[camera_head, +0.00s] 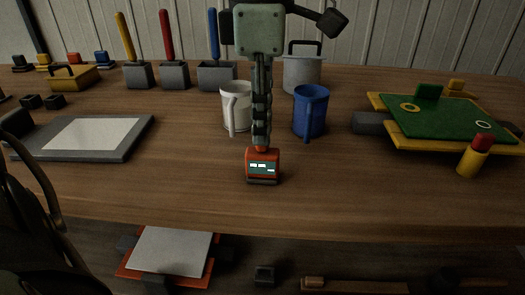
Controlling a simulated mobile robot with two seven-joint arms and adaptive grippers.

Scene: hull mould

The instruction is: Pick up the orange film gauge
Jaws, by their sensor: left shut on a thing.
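The orange film gauge (263,163) is a small block with a dark display face and a dark base, at the middle of the wooden bench near its front edge. My left gripper (261,146) comes straight down from the top of the view, with its fingers close together and shut on the top of the gauge. The gauge is upright. Its base looks to be at the bench top; I cannot tell whether there is a gap beneath it. My right gripper is not in view.
A white mug (236,108) and a blue mug (311,110) stand close behind the gripper on either side. A grey framed board (135,150) lies left. A green board (440,118) and a red-topped yellow cylinder (473,157) are right. The bench front is clear.

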